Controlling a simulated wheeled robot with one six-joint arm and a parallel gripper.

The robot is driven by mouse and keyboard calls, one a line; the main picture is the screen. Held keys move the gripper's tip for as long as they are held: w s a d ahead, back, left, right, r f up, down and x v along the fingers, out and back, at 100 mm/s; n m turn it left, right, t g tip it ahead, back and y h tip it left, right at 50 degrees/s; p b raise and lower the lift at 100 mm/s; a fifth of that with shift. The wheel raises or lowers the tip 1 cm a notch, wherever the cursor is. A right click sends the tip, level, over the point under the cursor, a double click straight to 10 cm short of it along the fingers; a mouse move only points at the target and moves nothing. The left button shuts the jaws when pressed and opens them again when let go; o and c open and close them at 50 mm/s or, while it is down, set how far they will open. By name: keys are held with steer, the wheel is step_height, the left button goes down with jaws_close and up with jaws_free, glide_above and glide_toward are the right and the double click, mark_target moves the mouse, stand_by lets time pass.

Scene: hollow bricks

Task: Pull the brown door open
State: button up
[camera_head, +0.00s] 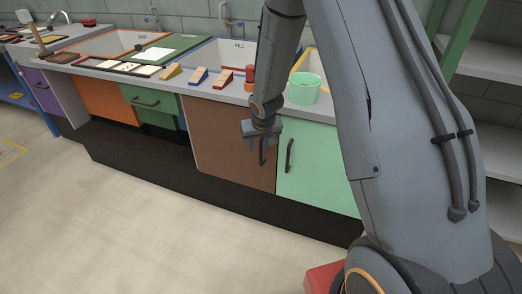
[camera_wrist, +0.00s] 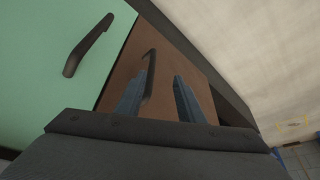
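The brown door (camera_head: 225,140) is a cabinet front below the counter, left of the mint-green door, and looks shut. In the wrist view the brown door (camera_wrist: 180,58) lies ahead of my gripper. Its dark bar handle (camera_wrist: 149,75) shows close beside the left finger, on the inner side; it also shows in the head view (camera_head: 263,152). My gripper (camera_head: 256,144) points down in front of the door's right part. In the wrist view my gripper (camera_wrist: 164,76) has its blue-grey fingers apart. I cannot tell whether a finger touches the handle.
The mint-green door (camera_head: 318,170) with its own dark handle (camera_head: 289,156) adjoins on the right. A green bucket (camera_head: 304,89) and wooden blocks (camera_head: 198,77) stand on the counter above. A green drawer (camera_head: 150,102) lies further left. The floor (camera_head: 150,230) in front is clear.

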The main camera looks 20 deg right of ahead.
mark_target(261, 151)
steer(key=f+b, duration=0.1)
steer(key=w+d+f+b, duration=0.1)
steer(key=f, duration=0.1)
steer(key=w+f+b, duration=0.1)
steer(key=f, duration=0.1)
steer(key=shift+w+d+f, duration=0.15)
steer(key=shift+d+f, duration=0.1)
steer(key=shift+d, duration=0.1)
steer(key=shift+w+f+b, duration=0.3)
steer(key=shift+f+b, duration=0.3)
steer(key=shift+f, duration=0.05)
jaws_close()
steer(key=shift+a, duration=0.15)
